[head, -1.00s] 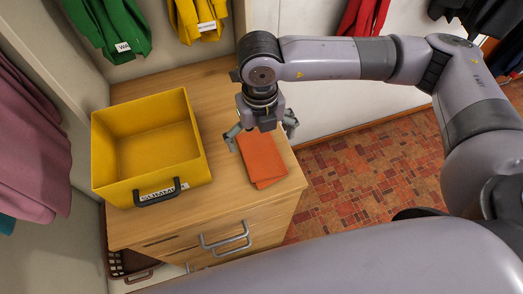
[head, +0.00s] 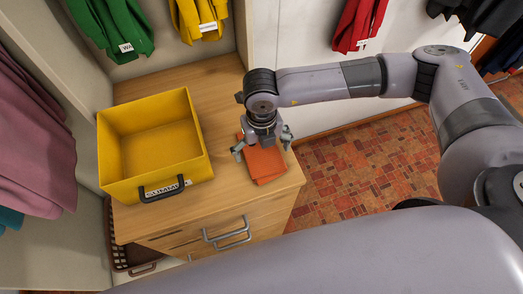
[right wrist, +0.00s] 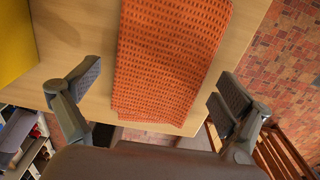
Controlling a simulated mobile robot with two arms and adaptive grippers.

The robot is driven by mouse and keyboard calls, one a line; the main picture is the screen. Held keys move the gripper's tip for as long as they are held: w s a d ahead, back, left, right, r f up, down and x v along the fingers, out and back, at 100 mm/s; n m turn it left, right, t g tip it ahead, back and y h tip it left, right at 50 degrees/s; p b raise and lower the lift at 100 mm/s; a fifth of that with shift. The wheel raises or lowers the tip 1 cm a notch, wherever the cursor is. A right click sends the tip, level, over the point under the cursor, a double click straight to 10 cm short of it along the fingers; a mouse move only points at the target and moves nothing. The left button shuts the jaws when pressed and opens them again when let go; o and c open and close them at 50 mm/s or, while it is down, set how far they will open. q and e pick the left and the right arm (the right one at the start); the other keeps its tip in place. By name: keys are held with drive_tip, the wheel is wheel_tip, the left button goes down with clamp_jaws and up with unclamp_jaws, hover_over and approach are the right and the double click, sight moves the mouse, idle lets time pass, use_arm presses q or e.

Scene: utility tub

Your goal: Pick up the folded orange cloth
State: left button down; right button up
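The folded orange cloth (head: 265,166) lies flat on the wooden cabinet top, near its right front corner. In the right wrist view the cloth (right wrist: 168,58) shows a waffle weave and lies between the two spread fingers. My right gripper (head: 263,152) is open and empty, pointing down over the cloth, and hides its back part in the head view. In the right wrist view the open gripper (right wrist: 155,100) has one finger on each side of the cloth, apart from it. I cannot tell the exact height above it. My left gripper is not in view.
A yellow open tub (head: 150,190) with a dark handle stands left of the cloth on the wooden cabinet (head: 215,200). Drawer handles (head: 228,231) stick out in front. Clothes hang along the back and left. The tiled floor (head: 350,190) is clear on the right.

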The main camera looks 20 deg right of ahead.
drive_tip(key=c, duration=0.9)
drive_tip(key=shift+c, duration=0.2)
drive_tip(key=shift+r, duration=0.15)
